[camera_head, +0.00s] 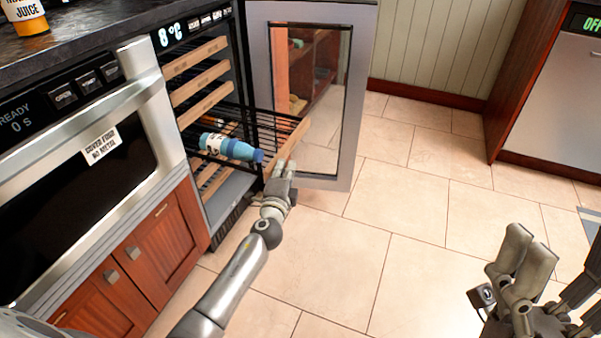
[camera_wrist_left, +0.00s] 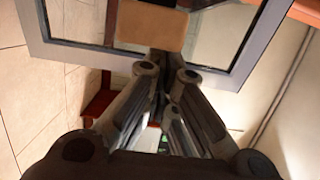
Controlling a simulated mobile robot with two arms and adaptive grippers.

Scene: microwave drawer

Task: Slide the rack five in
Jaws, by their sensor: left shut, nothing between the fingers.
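The cooler (camera_head: 228,180) stands with its glass door (camera_head: 310,90) swung open. One lower wire rack with a wooden front (camera_head: 288,148) sticks out past the other racks. A blue bottle (camera_head: 228,147) with a white label lies on a rack there. My left gripper (camera_head: 284,167) is shut and empty, with its tips at the near side of the wooden front. In the left wrist view a wooden board (camera_wrist_left: 152,27) shows just beyond the tips; contact cannot be told. My right gripper (camera_head: 530,250) is over the floor at lower right, away from the cooler.
Other wooden-fronted racks (camera_head: 200,80) sit inside the cooler above. A microwave drawer (camera_head: 85,170) and wooden cabinet doors (camera_head: 140,255) are on the left. A juice bottle (camera_head: 25,15) stands on the dark counter. The tiled floor (camera_head: 400,220) is clear.

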